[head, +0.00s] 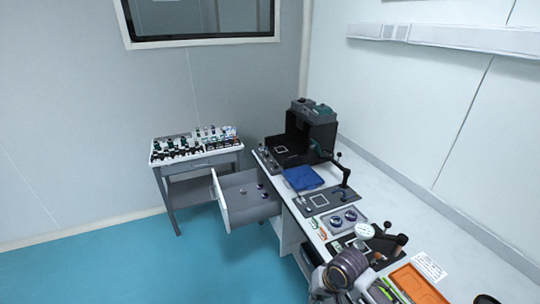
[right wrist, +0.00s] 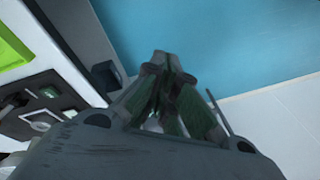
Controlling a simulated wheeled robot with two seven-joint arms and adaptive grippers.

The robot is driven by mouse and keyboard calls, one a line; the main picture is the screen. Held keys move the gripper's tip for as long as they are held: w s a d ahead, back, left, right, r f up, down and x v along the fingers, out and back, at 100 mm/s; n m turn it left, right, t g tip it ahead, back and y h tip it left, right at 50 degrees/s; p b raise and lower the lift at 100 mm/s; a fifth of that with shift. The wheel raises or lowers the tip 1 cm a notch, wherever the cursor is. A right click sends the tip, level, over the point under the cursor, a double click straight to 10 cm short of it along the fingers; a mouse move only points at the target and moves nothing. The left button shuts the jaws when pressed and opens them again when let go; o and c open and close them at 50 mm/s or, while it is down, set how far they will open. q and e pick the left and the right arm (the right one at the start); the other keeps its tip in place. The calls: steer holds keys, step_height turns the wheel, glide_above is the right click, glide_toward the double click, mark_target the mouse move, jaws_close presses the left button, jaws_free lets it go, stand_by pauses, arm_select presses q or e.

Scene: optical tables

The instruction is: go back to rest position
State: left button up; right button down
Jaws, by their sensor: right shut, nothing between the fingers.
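My right gripper (right wrist: 167,60) shows in the right wrist view with its fingers together and nothing between them. Its tips are over the blue floor, beside the edge of the workbench. In the head view, a dark rounded part of my right arm shows at the bottom, by the near part of the bench; its fingertips are hard to make out there. My left gripper is not in view.
The long white bench (head: 405,213) runs along the right wall with instruments and an orange tray (head: 418,283). A drawer (head: 236,212) stands open, holding small items. A side table (head: 208,160) with several bottles stands behind. The blue floor (head: 120,265) at left is clear.

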steer(key=s+d+r+n+t+h, duration=0.1)
steer(key=s+d+r+n+h, duration=0.2)
steer(key=s+d, duration=0.65)
steer(key=s+a+f+b, duration=0.1)
steer(key=s+f+b, duration=0.15)
steer(key=f, duration=3.15)
steer(key=s+d+f+g, duration=0.1)
steer(key=s+d+f, duration=0.1)
steer(key=s+f, duration=0.9)
steer(key=s+d+f+g+b, duration=0.1)
steer(key=s+d+f, duration=0.1)
steer(key=s+f, duration=0.9)
steer(key=shift+s+n+y+b, duration=0.3)
steer(key=shift+s+n, duration=0.1)
steer(key=shift+s, duration=0.35)
